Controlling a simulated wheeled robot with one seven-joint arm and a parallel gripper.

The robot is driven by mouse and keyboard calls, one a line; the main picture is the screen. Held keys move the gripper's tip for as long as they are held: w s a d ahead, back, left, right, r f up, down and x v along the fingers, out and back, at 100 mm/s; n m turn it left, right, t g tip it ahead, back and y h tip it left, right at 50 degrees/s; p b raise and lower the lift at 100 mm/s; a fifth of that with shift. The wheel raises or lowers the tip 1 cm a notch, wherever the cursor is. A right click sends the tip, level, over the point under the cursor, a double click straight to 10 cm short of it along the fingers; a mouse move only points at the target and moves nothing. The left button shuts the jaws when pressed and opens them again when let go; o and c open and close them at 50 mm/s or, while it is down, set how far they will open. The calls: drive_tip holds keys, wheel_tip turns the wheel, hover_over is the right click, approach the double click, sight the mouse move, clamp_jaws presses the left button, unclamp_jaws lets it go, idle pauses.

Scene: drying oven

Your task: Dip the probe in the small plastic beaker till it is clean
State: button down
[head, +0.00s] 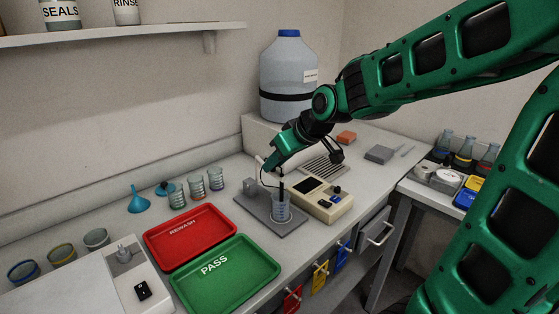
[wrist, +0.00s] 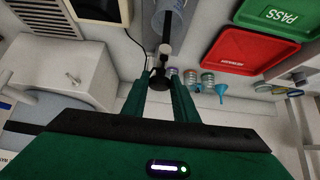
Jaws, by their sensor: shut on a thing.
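The small plastic beaker (head: 282,211), clear with bluish markings, stands upright on a grey stand plate (head: 258,214) in the head view. It also shows at the top of the wrist view (wrist: 178,8). My gripper (head: 275,167) is above it, shut on the dark probe (head: 281,187), which points down at the beaker. In the wrist view the probe's black grip (wrist: 158,80) sits between the green fingers, and its shaft runs into the beaker's outline. I cannot tell how deep the tip is or whether it is clean.
A cream meter (head: 322,200) stands close right of the beaker, with a thin black cable nearby. A red REWASH tray (head: 190,235) and green PASS tray (head: 225,275) lie to the left. Several glass beakers (head: 197,187) stand behind them. A large blue-capped carboy (head: 288,80) is at the back.

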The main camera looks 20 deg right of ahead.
drive_tip(key=shift+s+d+f, duration=0.2)
drive_tip(key=shift+s+f, duration=0.25)
drive_tip(key=shift+f, duration=0.1)
drive_tip(key=c, duration=1.4)
unclamp_jaws()
drive_tip(key=shift+r, duration=0.1)
drive_tip(key=shift+c, duration=0.2)
drive_tip(key=shift+w+r, duration=0.1)
drive_tip(key=shift+r, duration=0.15)
drive_tip(key=v, duration=1)
drive_tip(key=shift+d, duration=0.15)
drive_tip(key=s+d+f+m+g, duration=0.2)
drive_tip(key=s+d+f+m, duration=0.1)
drive_tip(key=s, duration=0.5)
drive_tip(key=s+d+f+m+g+h, duration=0.1)
drive_tip(key=s+d+f+m+g, duration=0.2)
drive_tip(key=s+f, duration=0.3)
drive_tip(key=s+d+f+m+g+h, duration=0.1)
drive_tip(key=s+d+f+m, duration=0.3)
drive_tip(key=s, duration=0.6)
drive_tip(key=shift+s+d+f+g, duration=0.25)
drive_tip(key=shift+d+f+g, duration=0.1)
drive_tip(key=shift+g, duration=0.55)
